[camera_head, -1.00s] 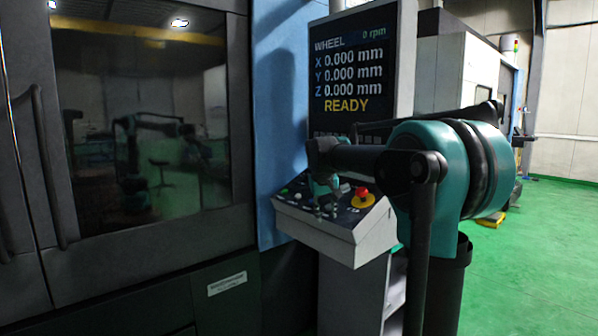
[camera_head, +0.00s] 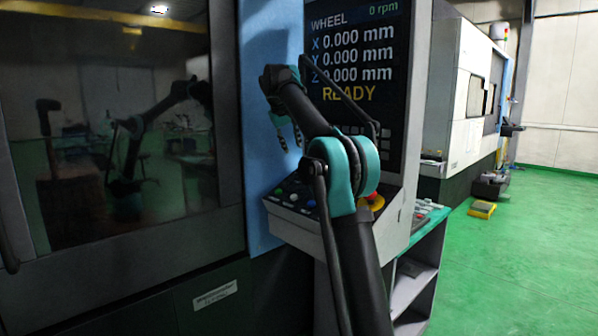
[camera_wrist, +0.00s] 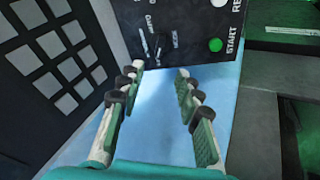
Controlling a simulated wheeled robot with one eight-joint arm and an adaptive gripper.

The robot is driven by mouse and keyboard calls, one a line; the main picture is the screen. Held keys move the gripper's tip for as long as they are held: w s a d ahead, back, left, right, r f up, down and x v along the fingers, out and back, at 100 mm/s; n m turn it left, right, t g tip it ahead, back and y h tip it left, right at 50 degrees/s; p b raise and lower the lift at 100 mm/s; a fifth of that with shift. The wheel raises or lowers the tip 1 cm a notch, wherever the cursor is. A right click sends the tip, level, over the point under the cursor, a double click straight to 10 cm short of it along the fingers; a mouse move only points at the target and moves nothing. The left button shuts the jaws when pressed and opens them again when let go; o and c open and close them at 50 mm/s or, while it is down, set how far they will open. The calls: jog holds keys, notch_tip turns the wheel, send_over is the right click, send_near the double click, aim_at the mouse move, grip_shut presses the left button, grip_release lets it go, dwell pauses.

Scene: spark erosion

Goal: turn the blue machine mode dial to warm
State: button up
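In the wrist view the mode dial (camera_wrist: 158,46) is a small dark knob with a pale pointer on the dark control panel (camera_wrist: 188,55), with tiny printed labels around it. I cannot read which label the pointer marks. My gripper (camera_wrist: 160,70) is open and empty, its two green-padded fingers apart and reaching toward the panel edge just below the dial. I see no contact with the dial. In the head view my gripper (camera_head: 288,138) hangs above the sloped console (camera_head: 290,228), in front of the blue machine side (camera_head: 262,130). The dial is not discernible there.
A green START button (camera_wrist: 215,45) and a white RESET button (camera_wrist: 219,3) sit right of the dial. A keypad (camera_wrist: 60,60) lies left. The screen (camera_head: 350,60) reads READY. A red-and-yellow stop button (camera_head: 375,202) is partly behind my arm.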

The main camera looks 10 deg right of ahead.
jog(key=x, duration=1.4)
jog(key=shift+s, duration=0.1)
grip_shut()
